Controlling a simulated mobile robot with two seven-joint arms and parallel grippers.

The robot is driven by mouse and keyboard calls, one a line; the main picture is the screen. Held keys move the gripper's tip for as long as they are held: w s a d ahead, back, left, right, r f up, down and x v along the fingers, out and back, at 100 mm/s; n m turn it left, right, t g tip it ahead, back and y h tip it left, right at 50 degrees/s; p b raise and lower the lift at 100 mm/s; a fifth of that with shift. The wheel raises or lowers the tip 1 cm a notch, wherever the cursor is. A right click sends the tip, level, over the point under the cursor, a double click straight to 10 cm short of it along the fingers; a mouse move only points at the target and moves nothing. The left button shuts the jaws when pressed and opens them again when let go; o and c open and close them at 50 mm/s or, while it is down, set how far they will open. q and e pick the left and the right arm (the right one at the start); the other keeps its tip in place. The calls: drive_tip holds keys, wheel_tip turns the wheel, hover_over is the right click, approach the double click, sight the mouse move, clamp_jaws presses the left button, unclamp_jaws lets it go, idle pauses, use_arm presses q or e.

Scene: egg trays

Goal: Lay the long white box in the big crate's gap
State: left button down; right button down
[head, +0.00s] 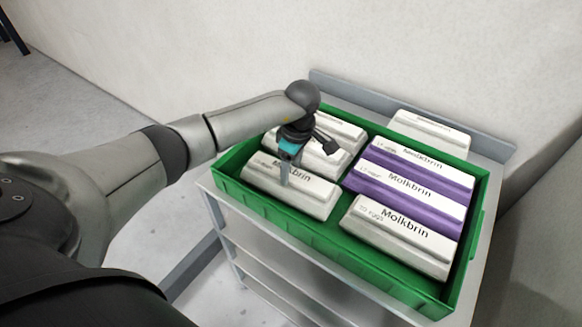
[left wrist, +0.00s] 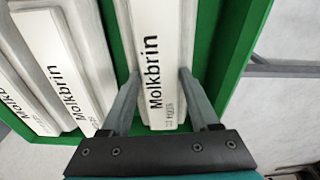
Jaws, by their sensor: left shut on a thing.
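The long white egg box (head: 290,187) marked "Molkbrin" is at the near left of the big green crate (head: 300,229). My left gripper (head: 286,178) reaches down over it from above, with its fingers on the box. In the left wrist view the fingers (left wrist: 158,98) are on both long sides of the white box (left wrist: 160,45), shut on it. The box looks level and low in the crate; I cannot tell whether it touches the floor. Green crate floor (left wrist: 211,50) shows beside it. My right gripper is not in view.
White and purple boxes (head: 410,187) fill the right column, with a white box (head: 400,232) at its near end. More white boxes (head: 335,128) lie behind the held box. The crate stands on a grey shelved cart (head: 262,255) against a pale wall (head: 400,45).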

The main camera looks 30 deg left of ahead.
use_arm(q)
drive_tip(key=shift+c, duration=0.6)
unclamp_jaws()
wheel_tip(320, 180, up, 12)
drive_tip(key=d+b, duration=0.1)
drive_tip(key=shift+d, duration=0.2)
